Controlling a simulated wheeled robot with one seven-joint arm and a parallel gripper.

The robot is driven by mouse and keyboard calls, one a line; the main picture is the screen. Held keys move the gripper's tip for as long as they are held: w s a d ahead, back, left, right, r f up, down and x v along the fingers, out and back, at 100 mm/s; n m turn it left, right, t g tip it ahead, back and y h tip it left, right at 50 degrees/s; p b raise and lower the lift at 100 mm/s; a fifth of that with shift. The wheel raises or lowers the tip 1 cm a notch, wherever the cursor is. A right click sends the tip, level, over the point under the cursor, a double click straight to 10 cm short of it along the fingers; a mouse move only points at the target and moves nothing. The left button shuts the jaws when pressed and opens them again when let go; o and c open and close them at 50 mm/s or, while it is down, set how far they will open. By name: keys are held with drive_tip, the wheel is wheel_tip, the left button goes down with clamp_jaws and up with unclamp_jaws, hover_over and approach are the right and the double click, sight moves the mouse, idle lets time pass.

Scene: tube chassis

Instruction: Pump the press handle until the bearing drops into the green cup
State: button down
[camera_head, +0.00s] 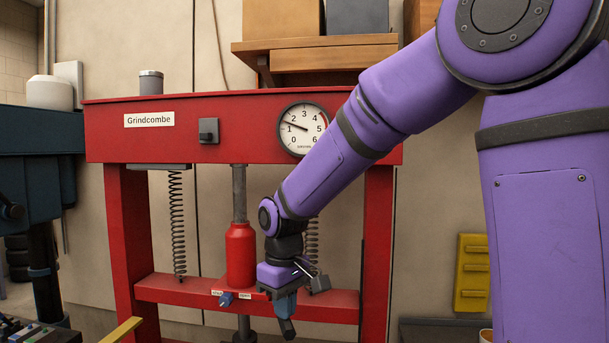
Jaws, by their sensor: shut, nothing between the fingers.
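The red press frame (240,120) stands ahead of me, marked "Grindcombe". A red jack body (241,257) sits on its lower crossbeam, with a grey ram (239,195) rising to the top beam. My gripper (285,308) is shut and points down in front of the crossbeam, just right of the jack. A blue part with a dark tip shows at its end; I cannot tell whether it is my fingers or the press handle. No handle shows clearly elsewhere. The bearing and the green cup are not in view.
A round gauge (304,129) on the top beam reads between 1 and 2. A small blue knob (226,299) is at the jack's base. A coil spring (177,225) hangs at the left; another is partly behind my arm. A yellow rack (472,272) hangs at the right.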

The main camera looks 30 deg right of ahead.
wheel_tip(320, 180, up, 8)
idle(0.5)
drive_tip(key=shift+f, duration=0.2)
idle(4.8)
drive_tip(key=shift+f, duration=0.1)
